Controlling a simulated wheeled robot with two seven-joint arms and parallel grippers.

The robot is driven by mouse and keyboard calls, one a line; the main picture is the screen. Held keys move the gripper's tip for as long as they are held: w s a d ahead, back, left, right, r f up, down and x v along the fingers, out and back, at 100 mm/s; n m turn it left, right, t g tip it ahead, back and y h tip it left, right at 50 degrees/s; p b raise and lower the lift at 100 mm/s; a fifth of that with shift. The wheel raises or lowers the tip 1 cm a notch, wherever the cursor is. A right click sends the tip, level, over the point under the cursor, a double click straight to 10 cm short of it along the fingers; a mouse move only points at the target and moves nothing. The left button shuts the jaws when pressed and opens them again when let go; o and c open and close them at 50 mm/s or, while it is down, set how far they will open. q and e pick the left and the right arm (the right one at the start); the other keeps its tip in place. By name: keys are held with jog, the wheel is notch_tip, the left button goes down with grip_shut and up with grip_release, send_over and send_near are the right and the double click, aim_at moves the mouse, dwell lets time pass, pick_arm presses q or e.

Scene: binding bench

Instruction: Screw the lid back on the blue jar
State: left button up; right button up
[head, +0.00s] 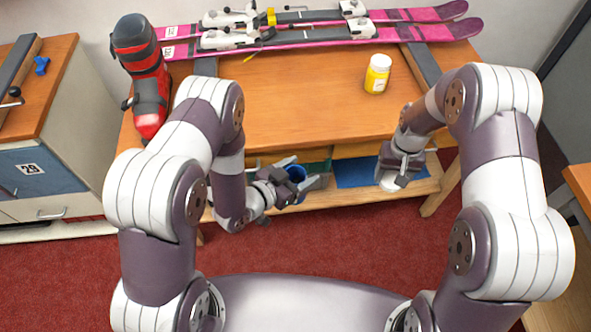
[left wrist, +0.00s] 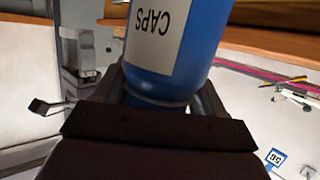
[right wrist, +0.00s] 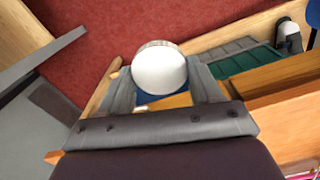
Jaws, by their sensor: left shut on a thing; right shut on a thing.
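The blue jar (head: 293,170) is at the bench's front edge in the head view, partly hidden by my left gripper (head: 290,187). My left gripper is shut on it. In the left wrist view the blue jar (left wrist: 207,40) stands out between the fingers (left wrist: 161,92), its white label reading "CAPS" upside down. My right gripper (head: 393,178) is to the right of the jar, apart from it. It is shut on the round white lid (head: 388,187). In the right wrist view the lid (right wrist: 159,70) sits between the fingers (right wrist: 163,88).
The wooden bench (head: 290,105) has a clear middle. A yellow jar with a white cap (head: 377,75) stands at its right. Pink skis (head: 300,37) lie along the back, and a red and black boot (head: 146,80) is at the left. A lower shelf (head: 335,192) lies beneath.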

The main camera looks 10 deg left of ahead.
pick_arm(q)
jog(key=shift+w+a, duration=0.15)
jog(key=shift+a, duration=0.2)
jog(key=w+a+n+t+y, duration=0.1)
jog(key=a+n+t+y, duration=0.2)
jog(key=a+n+y, duration=0.5)
jog(key=a+y, duration=0.1)
jog(key=a, duration=0.5)
jog(key=shift+w, duration=0.25)
